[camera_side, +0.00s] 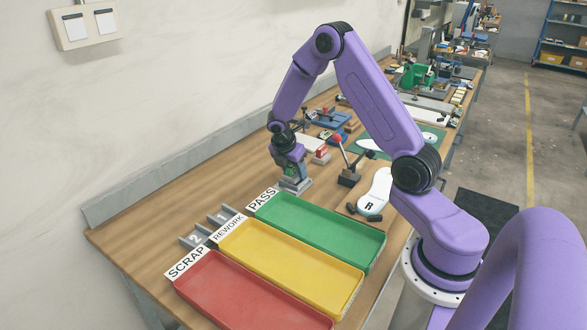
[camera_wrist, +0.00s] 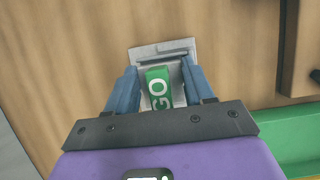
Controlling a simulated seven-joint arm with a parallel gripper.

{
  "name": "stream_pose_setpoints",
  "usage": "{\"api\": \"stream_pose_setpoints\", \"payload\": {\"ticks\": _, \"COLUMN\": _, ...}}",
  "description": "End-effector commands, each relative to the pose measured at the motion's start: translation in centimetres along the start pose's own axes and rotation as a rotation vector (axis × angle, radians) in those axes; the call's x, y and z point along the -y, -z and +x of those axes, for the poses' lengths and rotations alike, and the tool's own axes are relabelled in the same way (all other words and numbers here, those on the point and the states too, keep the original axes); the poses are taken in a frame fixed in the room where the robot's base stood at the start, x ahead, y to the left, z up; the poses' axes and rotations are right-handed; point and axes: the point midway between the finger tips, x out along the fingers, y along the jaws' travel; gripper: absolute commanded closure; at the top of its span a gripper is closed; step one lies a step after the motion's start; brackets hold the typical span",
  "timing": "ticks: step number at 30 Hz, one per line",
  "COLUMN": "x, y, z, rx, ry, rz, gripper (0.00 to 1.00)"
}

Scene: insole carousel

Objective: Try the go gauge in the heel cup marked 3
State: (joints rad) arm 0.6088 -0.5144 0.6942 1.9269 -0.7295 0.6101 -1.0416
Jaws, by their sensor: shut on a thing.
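The go gauge (camera_wrist: 159,95) is a green block with white "GO" lettering, between my gripper's blue fingers in the wrist view. My gripper (camera_side: 293,171) is shut on it, pointing down. A grey metal holder (camera_wrist: 176,47) lies directly beneath the gauge; in the side view the holder (camera_side: 296,186) sits on the bench behind the green tray. I cannot tell whether the gauge is still seated in it. A white insole marked R (camera_side: 373,193) lies right of the gripper. I cannot make out a heel cup marked 3.
Green PASS (camera_side: 328,221), yellow REWORK (camera_side: 290,268) and red SCRAP (camera_side: 250,297) trays stand empty in front. A red block on a grey base (camera_side: 321,155) and a red-knobbed lever stand (camera_side: 348,179) are close to my gripper.

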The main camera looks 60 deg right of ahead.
Motion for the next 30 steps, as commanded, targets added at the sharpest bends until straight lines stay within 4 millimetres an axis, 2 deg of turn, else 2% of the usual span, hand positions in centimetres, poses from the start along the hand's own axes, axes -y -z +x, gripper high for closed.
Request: {"api": "stream_pose_setpoints", "payload": {"ticks": 30, "x": 0.04, "y": -0.24, "z": -0.72, "rx": 0.0, "ry": 0.0, "rz": 0.0, "gripper": 0.83}}
